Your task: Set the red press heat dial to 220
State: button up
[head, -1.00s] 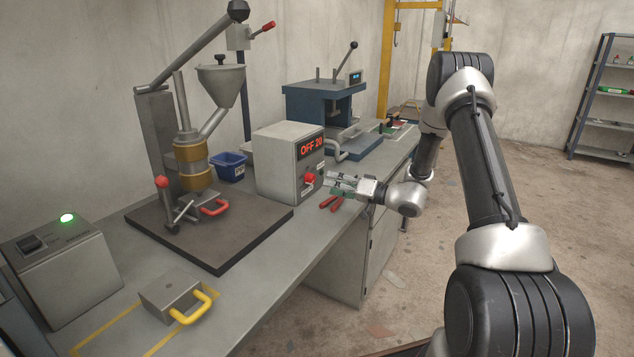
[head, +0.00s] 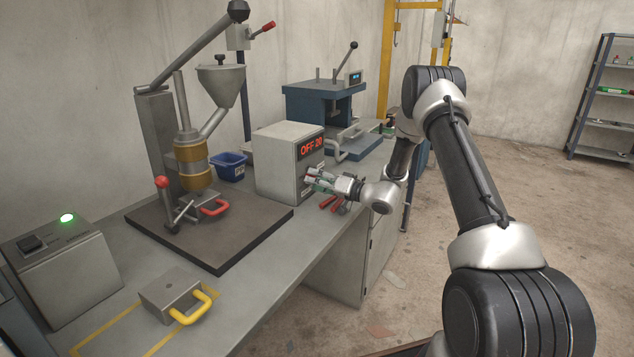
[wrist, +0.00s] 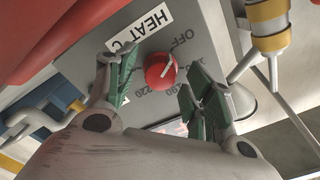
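The press heat box (head: 278,165) is a grey control box on the bench, with a red lit display (head: 311,146) reading OFF 20. In the wrist view its red dial (wrist: 160,71) has a white pointer mark towards the upper right, on the OFF side. OFF, a number ending in 80 or 90, and 220 are printed around the dial; 220 is at its lower left. My gripper (wrist: 157,76) is open, with green-padded fingers on either side of the dial; I cannot tell whether they touch it. In the head view my gripper (head: 310,177) hides the dial.
A blue bin (head: 231,166) and a hopper press (head: 195,160) stand to the left. A blue press (head: 320,105) stands behind.

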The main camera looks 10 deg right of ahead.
jog(key=c, duration=0.9)
